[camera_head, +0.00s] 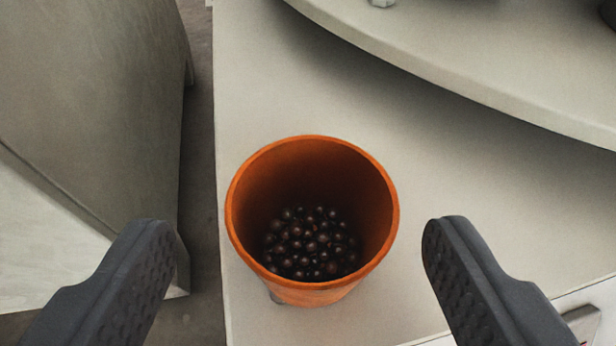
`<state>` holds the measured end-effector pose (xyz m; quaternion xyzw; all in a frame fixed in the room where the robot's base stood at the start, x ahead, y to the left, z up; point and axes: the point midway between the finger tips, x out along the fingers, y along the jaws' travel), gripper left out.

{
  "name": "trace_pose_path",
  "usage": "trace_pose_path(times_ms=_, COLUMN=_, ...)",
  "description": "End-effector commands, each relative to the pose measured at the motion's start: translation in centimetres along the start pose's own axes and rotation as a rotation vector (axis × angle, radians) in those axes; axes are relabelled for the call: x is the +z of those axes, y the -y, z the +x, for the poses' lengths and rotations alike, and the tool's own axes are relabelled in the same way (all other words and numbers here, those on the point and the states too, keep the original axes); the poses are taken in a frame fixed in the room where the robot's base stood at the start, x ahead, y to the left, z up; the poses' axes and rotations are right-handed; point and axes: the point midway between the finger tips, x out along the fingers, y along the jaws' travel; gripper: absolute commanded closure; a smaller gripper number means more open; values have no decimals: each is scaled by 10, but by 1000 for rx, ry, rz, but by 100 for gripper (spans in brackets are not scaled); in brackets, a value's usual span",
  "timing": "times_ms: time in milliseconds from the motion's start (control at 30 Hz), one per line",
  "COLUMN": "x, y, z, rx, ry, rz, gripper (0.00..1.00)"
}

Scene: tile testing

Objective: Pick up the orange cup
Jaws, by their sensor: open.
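The orange cup (312,291) stands upright near the left edge of a pale surface. It holds many small dark brown balls (310,243) at its bottom. My gripper (295,245) is open, with one dark ridged finger to the left of the cup and one to the right. Neither finger appears to touch the cup, and there is a visible gap on both sides. How far the fingertips are above or below the rim is hard to tell.
The pale surface (270,80) carries the cup. A raised rounded platform (480,75) curves across the upper right, with partly visible objects on it. A large grey-beige block (90,90) stands at the left, across a dark gap with floor below.

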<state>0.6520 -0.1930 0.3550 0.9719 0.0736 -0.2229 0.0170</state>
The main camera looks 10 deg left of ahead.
Motion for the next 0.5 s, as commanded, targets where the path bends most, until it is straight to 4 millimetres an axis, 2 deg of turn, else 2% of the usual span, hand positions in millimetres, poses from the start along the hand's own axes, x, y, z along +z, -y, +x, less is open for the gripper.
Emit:
trace_pose_path(times_ms=167, x=0, y=0, z=10, rx=-1, ry=-3, rz=-1, gripper=30)
trace_pose_path(times_ms=500, x=2, y=-4, z=52, rx=-1, ry=-2, rz=-2, gripper=30)
